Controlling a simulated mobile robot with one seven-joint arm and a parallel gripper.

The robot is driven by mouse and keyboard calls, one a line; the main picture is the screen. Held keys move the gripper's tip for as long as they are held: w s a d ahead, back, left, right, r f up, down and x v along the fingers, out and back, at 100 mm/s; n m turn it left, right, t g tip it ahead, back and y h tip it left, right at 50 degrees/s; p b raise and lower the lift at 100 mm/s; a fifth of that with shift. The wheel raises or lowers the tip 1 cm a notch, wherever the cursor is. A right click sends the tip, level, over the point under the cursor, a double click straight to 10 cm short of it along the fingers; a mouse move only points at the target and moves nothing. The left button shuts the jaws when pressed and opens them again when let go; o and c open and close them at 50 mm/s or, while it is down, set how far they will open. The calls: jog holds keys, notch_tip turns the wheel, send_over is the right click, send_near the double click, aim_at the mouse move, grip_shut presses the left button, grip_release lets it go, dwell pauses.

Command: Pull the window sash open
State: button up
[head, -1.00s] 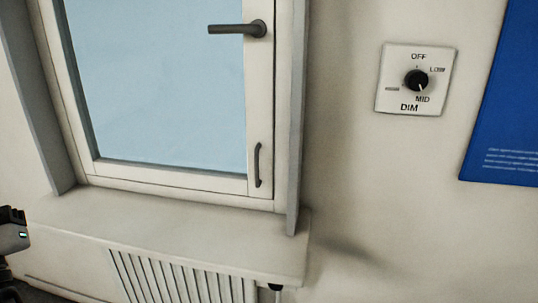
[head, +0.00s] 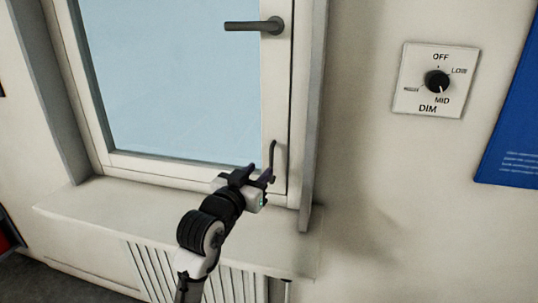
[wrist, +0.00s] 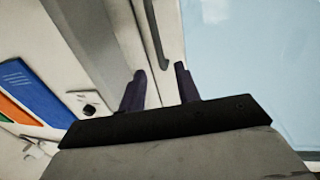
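The white window sash (head: 276,90) with its pale blue pane appears closed in its frame. A dark lever handle (head: 252,26) on the sash's right side lies horizontal. Below it is a slim vertical grey pull handle (head: 273,153). My gripper (head: 270,173) is at the lower end of this pull handle in the head view and covers part of it. In the wrist view the two fingers (wrist: 160,76) are apart, and the pull handle (wrist: 172,32) runs down toward the gap between them. I cannot tell whether they touch it.
A white sill (head: 90,202) juts out below the window, with a radiator (head: 150,268) under it. A grey reveal edge (head: 312,120) stands right of the sash. A dimmer plate (head: 428,103) and a blue poster (head: 515,140) are on the right wall.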

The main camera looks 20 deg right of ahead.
aim_at(271, 158)
jog(key=p+x, duration=0.1)
jog(key=x, duration=0.5)
jog(key=shift+w+d+p, duration=0.2)
jog(key=shift+p, duration=0.2)
grip_shut()
